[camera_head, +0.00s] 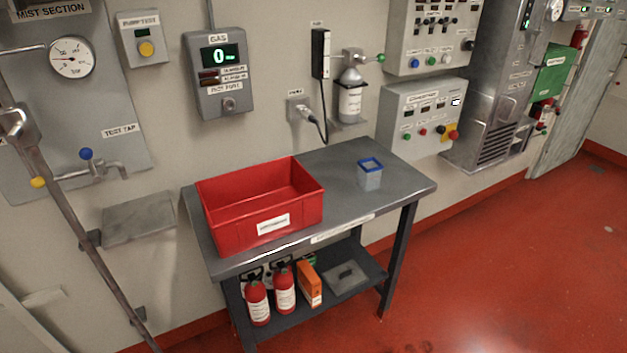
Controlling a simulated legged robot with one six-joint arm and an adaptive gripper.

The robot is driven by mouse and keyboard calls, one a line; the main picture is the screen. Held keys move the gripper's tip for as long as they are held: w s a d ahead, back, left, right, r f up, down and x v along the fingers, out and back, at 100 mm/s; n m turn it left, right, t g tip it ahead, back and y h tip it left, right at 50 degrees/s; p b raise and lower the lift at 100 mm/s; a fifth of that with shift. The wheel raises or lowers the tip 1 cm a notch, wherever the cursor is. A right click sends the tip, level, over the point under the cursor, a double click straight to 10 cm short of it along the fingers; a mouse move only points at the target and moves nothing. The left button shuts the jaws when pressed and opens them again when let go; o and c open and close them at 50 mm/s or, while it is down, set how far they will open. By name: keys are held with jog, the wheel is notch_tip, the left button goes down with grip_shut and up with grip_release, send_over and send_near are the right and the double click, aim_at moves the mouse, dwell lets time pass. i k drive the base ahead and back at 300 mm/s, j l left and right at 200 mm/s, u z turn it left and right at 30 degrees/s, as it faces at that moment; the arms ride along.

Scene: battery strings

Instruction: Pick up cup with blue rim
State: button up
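The cup with the blue rim (370,176) stands upright on the grey metal table (403,188), right of the middle and towards the back. It is small, squarish and pale grey below its blue rim. Nothing touches it. My gripper is not in view.
A red crate (295,228) with a white label fills the table's left half, a little left of the cup. Two fire extinguishers (285,290) and an orange box (309,284) stand on the lower shelf. Wall boxes and a bottle (350,104) are behind. Red floor (500,270) is clear at right.

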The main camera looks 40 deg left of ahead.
aim_at(370, 171)
jog(key=u, duration=1.35)
jog(key=i+u, duration=0.2)
jog(key=i, duration=0.7)
jog(key=i+l+u, duration=0.2)
jog(key=i, duration=0.65)
